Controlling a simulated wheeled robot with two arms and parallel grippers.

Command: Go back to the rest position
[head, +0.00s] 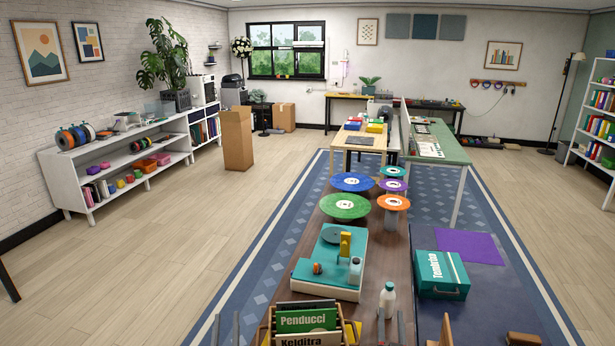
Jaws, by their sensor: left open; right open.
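My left gripper (225,329) shows at the bottom edge, left of the wooden crate; its two grey fingers point up, apart, with nothing between them. My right gripper (391,329) shows at the bottom edge, right of the crate; its fingers are also apart. A small white bottle (388,303) stands just beyond the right fingers in the picture; I cannot tell the exact gap. Both arms are mostly out of the frame below.
A crate of record sleeves (308,320) stands between my grippers. Beyond it are a teal-topped white unit (310,273) and several coloured discs, including a green one (345,207). A teal box (440,275) and purple mat (468,246) lie right. Floor at left (150,270) is clear.

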